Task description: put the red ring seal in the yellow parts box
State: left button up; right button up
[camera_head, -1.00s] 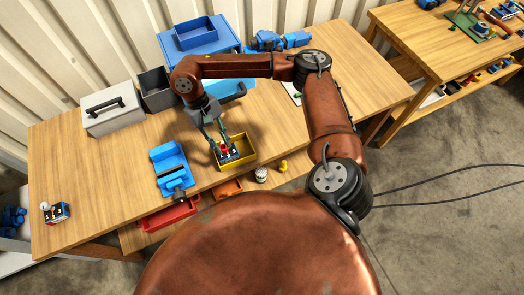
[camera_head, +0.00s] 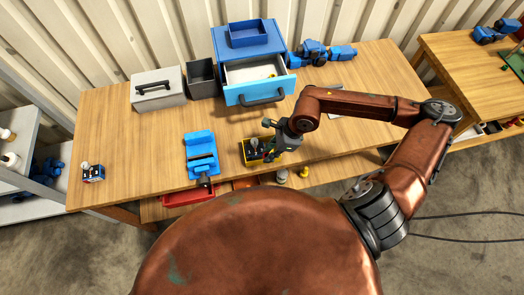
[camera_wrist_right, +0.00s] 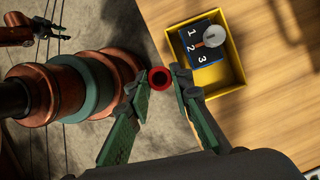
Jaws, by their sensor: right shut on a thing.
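The red ring seal (camera_wrist_right: 160,78) shows between the fingertips of my right gripper (camera_wrist_right: 159,80) in the right wrist view. My right gripper, also in the head view (camera_head: 268,138), is shut on the seal. The yellow parts box (camera_wrist_right: 238,77) is just right of the fingertips in the wrist view; it holds a dark block (camera_wrist_right: 205,45) marked 1, 2, 3 with a round grey knob. In the head view the box (camera_head: 276,159) is partly hidden by my gripper, and I cannot make out the seal. My left gripper (camera_wrist_right: 52,28) shows small and empty, fingers apart.
A blue vise (camera_head: 201,155) stands left of the box. Behind are a blue drawer unit (camera_head: 256,40) with its drawer open, a grey bin (camera_head: 203,78) and a toolbox (camera_head: 158,88).

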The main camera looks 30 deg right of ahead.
jog(key=m, duration=0.1)
jog(key=m+t, duration=0.1)
jog(key=m, duration=0.1)
jog(key=shift+s+h+p, duration=0.3)
jog(key=shift+p, duration=0.05)
jog(key=s+r+m+g+h+p, duration=0.1)
jog(key=s+m+g+h+p, duration=0.2)
jog(key=m, duration=1.2)
jog(key=s+m+h+p, duration=0.2)
jog(key=m+h+p, duration=0.25)
jog(key=m, duration=1.05)
jog(key=shift+h, duration=0.25)
jog(key=w+d+f+b, duration=0.1)
jog(key=w+f, duration=0.1)
jog(key=w, duration=0.2)
jog(key=w+d+f+b, duration=0.1)
jog(key=w+d+f, duration=0.1)
jog(key=w+f, duration=0.1)
jog(key=w+d+f+b, duration=0.1)
jog(key=w+f, duration=0.2)
jog(key=w, duration=0.1)
jog(key=shift+w+d+f, duration=0.2)
jog(key=shift+w+d, duration=0.1)
jog(key=shift+w+d+f+g, duration=0.3)
jog(key=shift+w+f, duration=0.2)
jog(key=shift+f, duration=0.2)
jog(key=shift+w+f, duration=0.1)
jog(key=shift+f, duration=1.5)
